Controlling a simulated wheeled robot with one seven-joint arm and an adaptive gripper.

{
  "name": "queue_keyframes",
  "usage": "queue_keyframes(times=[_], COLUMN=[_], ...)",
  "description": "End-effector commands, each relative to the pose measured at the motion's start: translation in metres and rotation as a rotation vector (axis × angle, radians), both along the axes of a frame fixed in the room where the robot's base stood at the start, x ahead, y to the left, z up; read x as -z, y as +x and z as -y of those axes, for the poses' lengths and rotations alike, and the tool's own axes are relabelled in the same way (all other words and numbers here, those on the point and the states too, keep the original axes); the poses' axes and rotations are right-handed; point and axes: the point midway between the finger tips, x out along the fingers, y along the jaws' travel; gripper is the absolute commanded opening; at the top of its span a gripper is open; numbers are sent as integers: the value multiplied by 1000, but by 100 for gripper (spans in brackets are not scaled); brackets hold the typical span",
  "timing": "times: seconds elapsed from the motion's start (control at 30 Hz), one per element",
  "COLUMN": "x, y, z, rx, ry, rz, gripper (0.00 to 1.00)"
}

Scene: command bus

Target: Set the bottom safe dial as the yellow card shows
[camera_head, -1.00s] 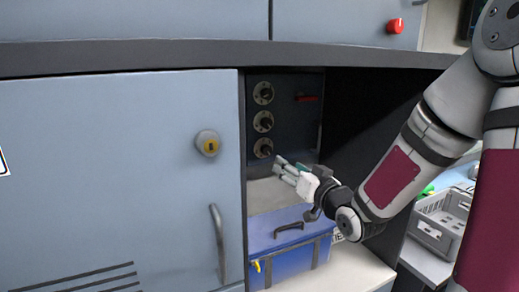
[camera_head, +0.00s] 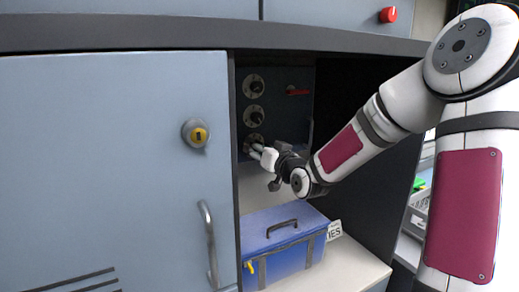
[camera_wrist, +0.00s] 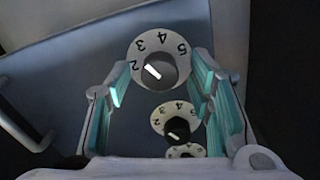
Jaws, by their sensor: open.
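The dark safe (camera_head: 290,125) stands in the open bay with three dials in a column. The bottom dial (camera_head: 250,138) is partly covered by my gripper (camera_head: 257,151) in the head view. In the wrist view the nearest, largest dial (camera_wrist: 178,82) sits between my gripper's open teal-padded fingers (camera_wrist: 160,72). Its dark knob has a white pointer slanting up-left, around the 2 and 3; the exact reading is unclear. The fingers flank the knob; contact cannot be told. The middle dial (camera_head: 254,116) and top dial (camera_head: 254,86) are clear. No yellow card is visible.
A red handle (camera_head: 298,92) is on the safe's right. A blue box (camera_head: 285,262) with a black handle stands below. The left cabinet door (camera_head: 110,150) has a yellow-centred lock (camera_head: 196,133) and a grey handle (camera_head: 208,245). A dark overhang (camera_head: 200,36) runs above.

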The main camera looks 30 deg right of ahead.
Motion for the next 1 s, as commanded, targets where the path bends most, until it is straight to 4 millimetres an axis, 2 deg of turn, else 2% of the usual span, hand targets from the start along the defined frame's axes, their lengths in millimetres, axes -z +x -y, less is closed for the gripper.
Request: queue_keyframes(times=[0.17,0.3,0.4,0.73,1.0], x=[0,0,0,0,0], y=[0,0,0,0,0], z=[0,0,0,-1,-2], rx=[0,0,0,-1,-3], ry=[0,0,0,-33,-187], rz=[0,0,0,0,-1], gripper=[48,19,0,0,0])
